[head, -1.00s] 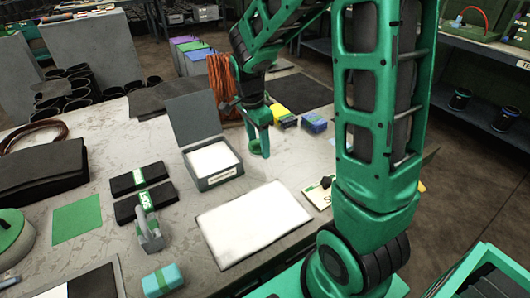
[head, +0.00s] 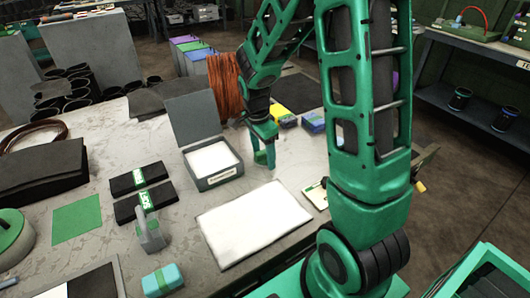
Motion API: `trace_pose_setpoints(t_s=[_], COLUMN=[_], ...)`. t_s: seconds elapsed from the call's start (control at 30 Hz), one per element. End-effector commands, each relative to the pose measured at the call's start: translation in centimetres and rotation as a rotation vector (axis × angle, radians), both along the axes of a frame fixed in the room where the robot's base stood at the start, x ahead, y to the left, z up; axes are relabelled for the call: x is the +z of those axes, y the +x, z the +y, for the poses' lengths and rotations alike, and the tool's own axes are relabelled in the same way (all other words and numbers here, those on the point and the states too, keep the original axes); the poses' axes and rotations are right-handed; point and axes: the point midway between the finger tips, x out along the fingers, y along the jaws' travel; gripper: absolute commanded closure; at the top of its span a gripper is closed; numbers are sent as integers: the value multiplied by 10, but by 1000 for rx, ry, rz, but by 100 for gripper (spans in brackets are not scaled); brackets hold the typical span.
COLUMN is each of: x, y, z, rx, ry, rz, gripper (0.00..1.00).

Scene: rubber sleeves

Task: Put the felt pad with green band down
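Two dark pads with green bands lie on the grey table at the left: a far one (head: 124,186) and a near one (head: 127,211). The pictures do not show which of these, if either, is the felt pad of the task. My gripper (head: 264,158) points down over the table, right of the open grey box (head: 221,178) and beyond the white sheet (head: 255,222). Its green fingers are small here, and I cannot tell whether they are apart or hold anything. No pad shows clearly between them.
A grey clamp-like tool (head: 150,232) stands by the near dark pad. A teal block with a green band (head: 162,280) lies at the front. Yellow (head: 281,117) and blue (head: 313,122) blocks lie behind my gripper. The white sheet is bare.

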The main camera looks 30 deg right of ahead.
Motion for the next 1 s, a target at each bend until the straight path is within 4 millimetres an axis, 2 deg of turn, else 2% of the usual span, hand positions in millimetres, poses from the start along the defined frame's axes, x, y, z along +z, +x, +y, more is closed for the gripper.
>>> trace_pose_setpoints(t_s=[0.33,0.47,0.8,1.0], x=[2,11,75,106], y=[0,1,1,1], z=[0,1,8,11], rx=[-1,-1,-1,-1], ry=[0,0,-1,0], rz=[-1,-3,-5,-3], gripper=[29,29,29,29])
